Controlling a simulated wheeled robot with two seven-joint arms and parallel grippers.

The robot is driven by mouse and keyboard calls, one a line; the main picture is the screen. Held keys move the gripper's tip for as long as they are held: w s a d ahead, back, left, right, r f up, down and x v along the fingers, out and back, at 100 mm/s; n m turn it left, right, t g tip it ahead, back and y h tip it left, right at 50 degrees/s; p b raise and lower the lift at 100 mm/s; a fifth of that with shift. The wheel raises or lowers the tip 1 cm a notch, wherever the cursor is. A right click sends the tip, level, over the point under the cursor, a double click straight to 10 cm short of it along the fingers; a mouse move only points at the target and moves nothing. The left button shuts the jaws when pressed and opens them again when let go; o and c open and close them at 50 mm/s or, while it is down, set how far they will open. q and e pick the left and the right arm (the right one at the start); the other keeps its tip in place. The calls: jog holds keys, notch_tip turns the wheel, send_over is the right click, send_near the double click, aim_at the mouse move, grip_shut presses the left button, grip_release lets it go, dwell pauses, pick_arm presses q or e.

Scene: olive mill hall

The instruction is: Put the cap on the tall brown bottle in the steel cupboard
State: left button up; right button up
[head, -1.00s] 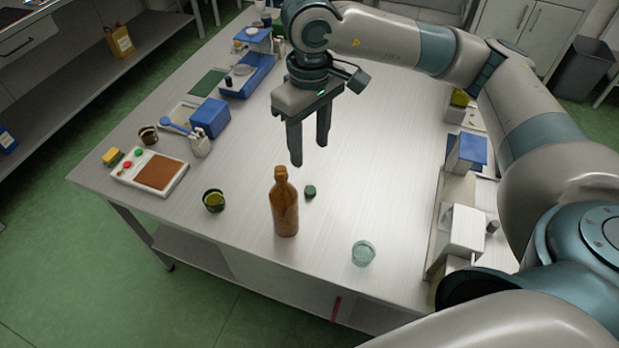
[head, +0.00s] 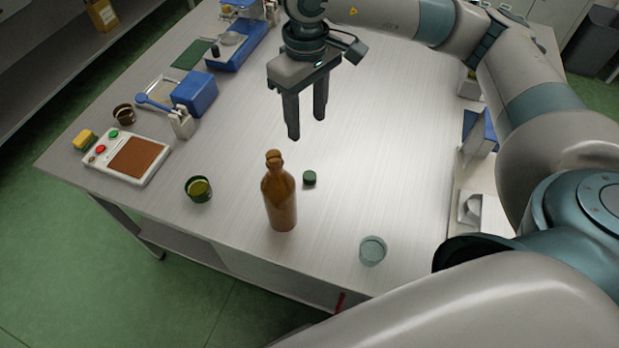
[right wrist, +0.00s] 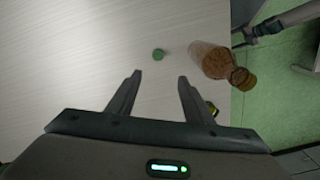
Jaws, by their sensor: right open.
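The tall brown bottle (head: 280,200) stands upright on the table, near its front edge. It shows at the right in the right wrist view (right wrist: 213,60). A small dark green cap (head: 309,178) lies on the table just right of the bottle, apart from it; it also shows in the right wrist view (right wrist: 158,54). My right gripper (head: 307,128) is open and empty, above the table and beyond the bottle and cap. No open steel cupboard is plain to see; a pale panel (head: 262,268) and a red handle (head: 341,301) show below the tabletop's front edge. My left gripper is out of view.
A green cup (head: 199,189) stands left of the bottle and a clear glass (head: 372,250) to its right. A device with a brown plate (head: 128,157) and a blue box (head: 194,93) are at the left. The table's middle is clear.

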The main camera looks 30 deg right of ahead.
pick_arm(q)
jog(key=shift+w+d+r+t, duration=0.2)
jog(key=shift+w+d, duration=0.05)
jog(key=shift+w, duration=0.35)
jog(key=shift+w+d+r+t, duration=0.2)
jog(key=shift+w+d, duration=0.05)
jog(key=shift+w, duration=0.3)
pick_arm(e)
jog(key=shift+f, duration=0.5)
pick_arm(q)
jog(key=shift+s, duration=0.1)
pick_arm(e)
jog(key=shift+f, duration=0.1)
jog(key=p, duration=0.3)
send_over(308, 176)
notch_tip(308, 176, down, 12)
jog(key=shift+f, duration=0.1)
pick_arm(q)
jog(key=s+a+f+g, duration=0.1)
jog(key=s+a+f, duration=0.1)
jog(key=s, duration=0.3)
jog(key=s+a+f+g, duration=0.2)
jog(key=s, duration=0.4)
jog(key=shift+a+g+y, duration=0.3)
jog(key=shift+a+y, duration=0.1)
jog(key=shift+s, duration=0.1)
